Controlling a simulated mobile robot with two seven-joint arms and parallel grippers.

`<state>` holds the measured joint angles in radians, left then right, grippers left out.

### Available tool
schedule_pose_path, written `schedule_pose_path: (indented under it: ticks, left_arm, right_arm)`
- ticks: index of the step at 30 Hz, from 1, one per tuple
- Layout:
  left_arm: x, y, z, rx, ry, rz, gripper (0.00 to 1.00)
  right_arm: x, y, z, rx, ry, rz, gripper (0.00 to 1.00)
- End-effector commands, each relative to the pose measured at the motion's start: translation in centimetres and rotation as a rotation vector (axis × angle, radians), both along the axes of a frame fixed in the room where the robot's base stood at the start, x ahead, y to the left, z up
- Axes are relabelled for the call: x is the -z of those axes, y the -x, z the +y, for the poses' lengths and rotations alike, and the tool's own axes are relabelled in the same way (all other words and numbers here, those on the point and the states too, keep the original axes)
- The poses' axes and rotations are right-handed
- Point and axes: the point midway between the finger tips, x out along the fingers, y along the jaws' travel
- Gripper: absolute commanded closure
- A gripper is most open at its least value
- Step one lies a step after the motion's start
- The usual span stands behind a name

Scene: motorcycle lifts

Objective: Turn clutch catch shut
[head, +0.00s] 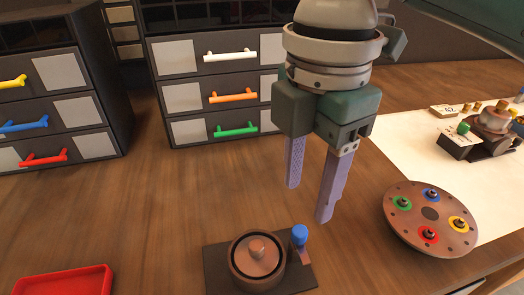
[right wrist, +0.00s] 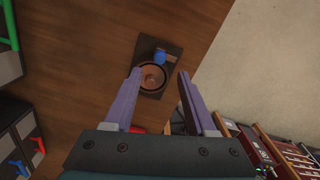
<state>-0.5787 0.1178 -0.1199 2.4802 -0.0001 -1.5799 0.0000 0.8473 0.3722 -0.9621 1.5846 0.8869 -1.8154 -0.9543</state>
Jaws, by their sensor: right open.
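A copper-coloured round clutch (head: 257,262) with a raised centre knob sits on a dark square plate (head: 218,270) at the bottom middle of the head view. A blue-capped catch (head: 300,236) stands upright at its right back edge. My right gripper (head: 308,203) is open and empty, pointing down above and behind the clutch, apart from it. In the right wrist view the clutch (right wrist: 152,77) shows between the open fingers, with the blue cap (right wrist: 159,57) just beyond it. Whether the catch is engaged cannot be told. My left gripper is not in view.
Dark drawer cabinets (head: 207,85) with coloured handles stand at the back. A red tray (head: 64,282) lies front left. A round brown plate (head: 430,215) with coloured knobs and another mechanism (head: 490,130) are at the right.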

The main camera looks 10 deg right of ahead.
Motion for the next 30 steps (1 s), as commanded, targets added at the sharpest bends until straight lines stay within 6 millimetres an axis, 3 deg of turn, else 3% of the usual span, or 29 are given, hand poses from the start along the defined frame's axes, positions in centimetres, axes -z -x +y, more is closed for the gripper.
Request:
schedule_pose_path:
  ticks: [6,10,15,23,30]
  left_arm:
    - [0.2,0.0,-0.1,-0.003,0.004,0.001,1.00]
    - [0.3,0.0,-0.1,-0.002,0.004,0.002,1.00]
    - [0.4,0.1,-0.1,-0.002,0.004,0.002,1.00]
    - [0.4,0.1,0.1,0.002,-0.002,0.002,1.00]
    - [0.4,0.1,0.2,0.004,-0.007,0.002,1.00]
  right_arm:
    - [4.4,0.1,0.0,0.003,0.000,0.003,0.44]
    - [6.3,0.1,0.0,0.002,-0.001,0.001,0.44]
    - [7.4,0.0,0.0,0.002,-0.001,-0.002,0.44]
    - [7.5,0.0,0.0,0.002,-0.001,-0.003,0.44]
    - [7.5,0.0,0.0,0.002,-0.002,-0.003,0.71]
